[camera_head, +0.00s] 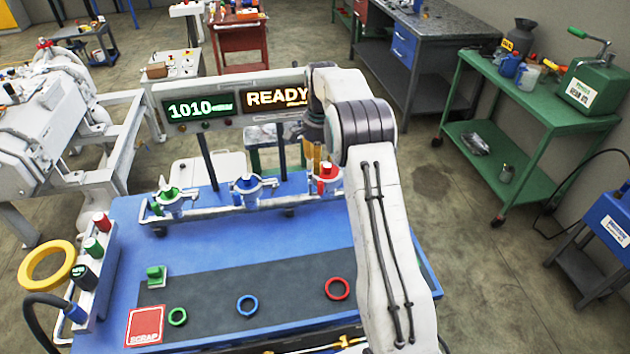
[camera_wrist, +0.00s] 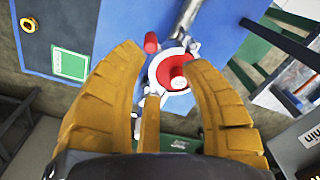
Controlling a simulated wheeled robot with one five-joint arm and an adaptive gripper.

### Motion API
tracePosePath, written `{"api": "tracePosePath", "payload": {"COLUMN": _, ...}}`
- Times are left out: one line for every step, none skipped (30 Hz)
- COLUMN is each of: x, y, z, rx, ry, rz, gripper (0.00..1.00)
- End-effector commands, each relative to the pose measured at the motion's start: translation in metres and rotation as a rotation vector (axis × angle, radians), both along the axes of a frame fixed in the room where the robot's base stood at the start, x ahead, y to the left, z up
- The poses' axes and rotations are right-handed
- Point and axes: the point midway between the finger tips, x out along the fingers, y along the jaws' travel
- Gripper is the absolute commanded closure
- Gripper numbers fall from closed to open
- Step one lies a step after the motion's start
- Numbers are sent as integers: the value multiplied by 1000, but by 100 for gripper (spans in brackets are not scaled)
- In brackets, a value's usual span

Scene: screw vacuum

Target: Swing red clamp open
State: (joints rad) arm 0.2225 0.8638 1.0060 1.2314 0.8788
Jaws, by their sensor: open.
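The red clamp (camera_head: 326,184) is the rightmost of three clamps on the pipe at the back of the blue table. In the wrist view the red clamp (camera_wrist: 162,76) shows a red disc with a grey rim. My gripper (camera_head: 314,155) is just above the clamp, partly hidden by my arm in the head view. In the wrist view my gripper (camera_wrist: 164,60) has its orange fingers spread around the clamp, with nothing held. I cannot tell whether a finger touches the clamp.
The green clamp (camera_head: 170,200) and blue clamp (camera_head: 247,187) stand left along the pipe. Display boards reading 1010 (camera_head: 197,108) and READY (camera_head: 275,95) stand behind. Green, blue and red rings (camera_head: 338,289) lie on the dark mat. A red SCRAP square (camera_head: 145,326) lies front left.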

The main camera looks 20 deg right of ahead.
Motion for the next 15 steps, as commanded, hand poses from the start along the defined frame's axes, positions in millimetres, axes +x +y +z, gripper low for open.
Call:
{"api": "tracePosePath", "payload": {"x": -2, "y": 0, "z": 0, "rx": 4, "ry": 9, "rz": -35, "gripper": 59}}
{"api": "tracePosePath", "payload": {"x": -3, "y": 1, "z": 0, "rx": 5, "ry": 13, "rz": -59, "gripper": 59}}
{"api": "tracePosePath", "payload": {"x": -5, "y": 1, "z": 0, "rx": 7, "ry": 19, "rz": -89, "gripper": 59}}
{"api": "tracePosePath", "payload": {"x": -6, "y": 1, "z": 0, "rx": 9, "ry": 24, "rz": -111, "gripper": 59}}
{"api": "tracePosePath", "payload": {"x": -7, "y": 1, "z": 0, "rx": 10, "ry": 27, "rz": -133, "gripper": 59}}
{"api": "tracePosePath", "payload": {"x": -8, "y": 2, "z": 0, "rx": 11, "ry": 33, "rz": -161, "gripper": 59}}
{"api": "tracePosePath", "payload": {"x": -9, "y": 2, "z": 0, "rx": 12, "ry": 35, "rz": -181, "gripper": 59}}
{"api": "tracePosePath", "payload": {"x": -9, "y": 2, "z": 0, "rx": 12, "ry": 38, "rz": -200, "gripper": 59}}
{"api": "tracePosePath", "payload": {"x": -10, "y": 2, "z": 0, "rx": 14, "ry": 39, "rz": -222, "gripper": 59}}
{"api": "tracePosePath", "payload": {"x": -10, "y": 2, "z": 0, "rx": 14, "ry": 39, "rz": -237, "gripper": 59}}
{"api": "tracePosePath", "payload": {"x": -10, "y": 2, "z": -1, "rx": 13, "ry": 39, "rz": -248, "gripper": 59}}
{"api": "tracePosePath", "payload": {"x": -10, "y": 2, "z": -2, "rx": 14, "ry": 40, "rz": -261, "gripper": 59}}
{"api": "tracePosePath", "payload": {"x": -10, "y": 2, "z": -3, "rx": 14, "ry": 40, "rz": -268, "gripper": 59}}
{"api": "tracePosePath", "payload": {"x": -10, "y": 2, "z": -5, "rx": 15, "ry": 40, "rz": -272, "gripper": 59}}
{"api": "tracePosePath", "payload": {"x": -10, "y": 2, "z": -8, "rx": 15, "ry": 41, "rz": -277, "gripper": 59}}
